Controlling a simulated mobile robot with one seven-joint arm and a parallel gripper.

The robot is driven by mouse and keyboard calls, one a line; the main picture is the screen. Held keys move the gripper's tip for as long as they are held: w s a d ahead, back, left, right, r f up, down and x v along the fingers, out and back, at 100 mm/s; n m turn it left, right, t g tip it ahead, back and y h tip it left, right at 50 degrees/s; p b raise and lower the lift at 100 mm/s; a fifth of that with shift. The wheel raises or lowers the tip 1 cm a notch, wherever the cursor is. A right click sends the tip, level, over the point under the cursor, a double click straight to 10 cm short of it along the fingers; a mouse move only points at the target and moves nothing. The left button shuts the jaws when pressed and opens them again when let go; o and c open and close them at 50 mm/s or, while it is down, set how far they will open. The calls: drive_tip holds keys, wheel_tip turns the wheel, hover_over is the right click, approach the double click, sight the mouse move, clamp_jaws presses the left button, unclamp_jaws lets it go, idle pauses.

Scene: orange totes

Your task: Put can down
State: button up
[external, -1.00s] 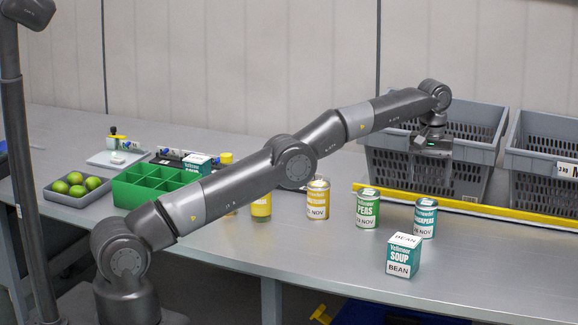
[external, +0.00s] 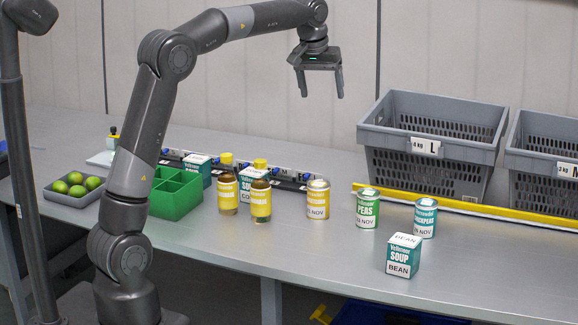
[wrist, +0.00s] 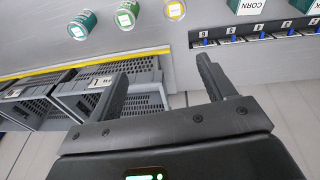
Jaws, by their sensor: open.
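My gripper (external: 321,92) is open, raised high above the back of the table, left of the grey crates, with nothing between its fingers. Its spread fingers (wrist: 160,75) also show empty in the wrist view. Three cans stand upright on the table: a yellow-labelled can (external: 317,201), a green peas can (external: 367,210) and a teal chickpeas can (external: 425,218). In the wrist view the teal can (wrist: 82,26), green can (wrist: 126,15) and yellow can (wrist: 175,10) lie along the top, apart from the gripper. The inside bottom of the crates is hidden.
Grey crate L (external: 376,141) and another grey crate (external: 540,145) stand behind a yellow strip (external: 470,203). A soup box (external: 403,257) is near the front edge. Two yellow-labelled bottles (external: 227,192), a green divided tray (external: 178,200) and a bowl of limes (external: 70,199) are left.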

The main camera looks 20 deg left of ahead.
drive_tip(key=s+a+t, duration=0.2)
drive_tip(key=s+a, duration=1.4)
drive_tip(key=s+a+f, duration=0.3)
drive_tip(key=s+f, duration=0.2)
drive_tip(key=s, duration=0.2)
drive_tip(key=s+a+f+t, duration=0.1)
drive_tip(key=s+a+f, duration=0.3)
drive_tip(key=s+f, duration=0.2)
drive_tip(key=shift+s+f+m+y, duration=0.2)
drive_tip(key=shift+s+m+y, duration=0.2)
drive_tip(key=shift+s, duration=0.85)
drive_tip(key=shift+o, duration=0.4)
drive_tip(key=shift+a, duration=0.1)
idle(1.8)
